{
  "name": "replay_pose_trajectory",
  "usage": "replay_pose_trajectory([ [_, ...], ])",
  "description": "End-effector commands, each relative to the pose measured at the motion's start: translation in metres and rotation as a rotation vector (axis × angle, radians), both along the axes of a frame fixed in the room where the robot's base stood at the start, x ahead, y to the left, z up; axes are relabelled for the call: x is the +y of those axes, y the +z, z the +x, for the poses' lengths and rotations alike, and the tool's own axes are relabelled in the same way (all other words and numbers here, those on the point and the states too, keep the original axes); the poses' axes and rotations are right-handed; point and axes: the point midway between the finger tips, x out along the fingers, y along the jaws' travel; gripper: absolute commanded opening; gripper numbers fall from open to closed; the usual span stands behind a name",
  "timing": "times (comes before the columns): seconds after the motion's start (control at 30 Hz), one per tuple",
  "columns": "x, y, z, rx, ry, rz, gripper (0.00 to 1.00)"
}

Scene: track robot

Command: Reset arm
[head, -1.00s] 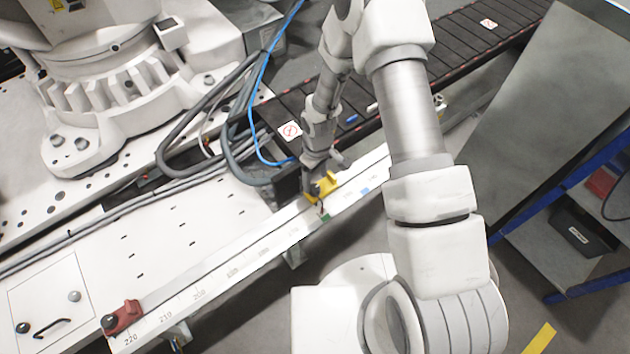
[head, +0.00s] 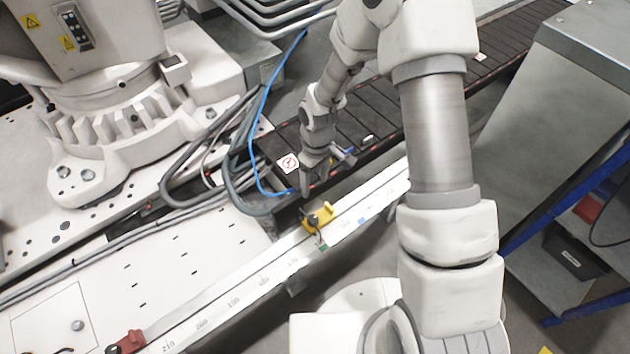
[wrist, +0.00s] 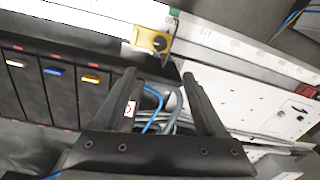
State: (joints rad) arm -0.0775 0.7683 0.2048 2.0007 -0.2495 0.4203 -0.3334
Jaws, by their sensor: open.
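My gripper (head: 318,188) hangs near the edge of the dark slatted track in the head view, above and left of the yellow clamp. In the wrist view my gripper (wrist: 158,88) shows two dark fingers spread apart with nothing between them. The yellow clamp (head: 319,216) with a dark knob sits on the white marked rail (head: 232,297). It also shows in the wrist view (wrist: 148,39), beyond the fingertips and apart from them.
A red clamp (head: 128,342) sits lower left on the rail. Blue and grey cables (head: 262,110) loop beside the track (head: 375,125). A large white robot base (head: 130,120) stands at upper left. A grey cabinet (head: 560,110) and blue-framed shelf stand at right.

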Motion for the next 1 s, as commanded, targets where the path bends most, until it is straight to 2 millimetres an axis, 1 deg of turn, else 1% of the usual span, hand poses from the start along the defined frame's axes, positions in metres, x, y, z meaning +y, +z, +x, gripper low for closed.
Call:
replay_pose_trajectory([
  [0.3, 0.000, 0.001, 0.000, -0.001, -0.001, 0.000, 0.73],
  [0.37, -0.002, 0.005, 0.002, -0.007, -0.006, -0.002, 0.73],
  [0.43, -0.005, 0.017, 0.004, -0.021, -0.020, -0.007, 0.73],
  [0.47, -0.007, 0.024, 0.005, -0.029, -0.029, -0.009, 0.73],
  [0.57, -0.017, 0.057, 0.008, -0.063, -0.070, -0.023, 0.73],
  [0.7, -0.035, 0.109, 0.006, -0.117, -0.149, -0.039, 0.73],
  [0.77, -0.041, 0.131, 0.003, -0.142, -0.182, -0.043, 0.73],
  [0.9, -0.057, 0.178, -0.009, -0.193, -0.263, -0.048, 0.73],
  [1.0, -0.067, 0.208, -0.021, -0.230, -0.322, -0.045, 0.73],
])
